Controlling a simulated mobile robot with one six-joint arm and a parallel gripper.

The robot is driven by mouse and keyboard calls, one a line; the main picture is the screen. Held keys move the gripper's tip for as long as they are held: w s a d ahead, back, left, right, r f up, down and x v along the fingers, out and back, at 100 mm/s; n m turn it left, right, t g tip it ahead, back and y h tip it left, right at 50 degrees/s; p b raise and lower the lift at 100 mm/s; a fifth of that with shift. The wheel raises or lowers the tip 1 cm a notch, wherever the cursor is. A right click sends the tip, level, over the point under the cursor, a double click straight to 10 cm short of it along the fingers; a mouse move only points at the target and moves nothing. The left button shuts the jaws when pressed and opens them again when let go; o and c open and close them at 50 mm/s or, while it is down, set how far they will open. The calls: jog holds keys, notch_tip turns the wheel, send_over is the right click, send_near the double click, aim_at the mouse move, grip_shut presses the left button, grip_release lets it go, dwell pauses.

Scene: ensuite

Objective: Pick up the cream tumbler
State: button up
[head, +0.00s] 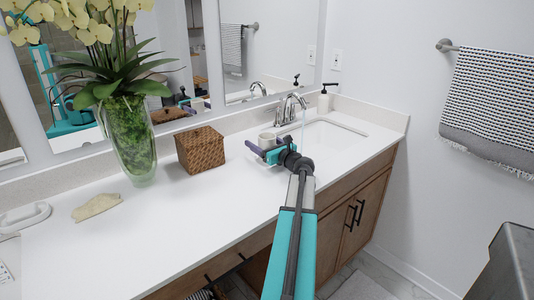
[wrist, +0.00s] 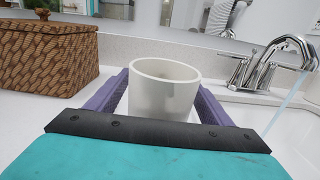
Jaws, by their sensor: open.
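The cream tumbler (wrist: 164,92) stands upright on the white counter between the fingers of my gripper (wrist: 160,100) in the wrist view. It is round, pale and open at the top. The purple fingers are open, one on each side of it, and its lower front is hidden behind my gripper's body. In the head view the tumbler (head: 267,140) shows as a small pale shape just behind my gripper (head: 262,150), left of the sink. I cannot tell whether either finger touches it.
A woven brown basket (head: 200,150) stands to the left of the tumbler. A chrome faucet (head: 290,107) with running water and the sink (head: 320,138) are to the right. A soap bottle (head: 324,101) stands behind the sink.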

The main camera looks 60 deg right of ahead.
jog(key=c, duration=1.3)
jog(key=shift+o, duration=0.2)
jog(key=shift+r, duration=0.15)
jog(key=shift+r, duration=0.4)
notch_tip(320, 180, up, 3)
jog(key=shift+f, duration=0.15)
jog(key=s+r, duration=0.1)
jog(key=s, duration=1.5)
jog(key=shift+d, duration=0.4)
jog(key=shift+r, duration=0.1)
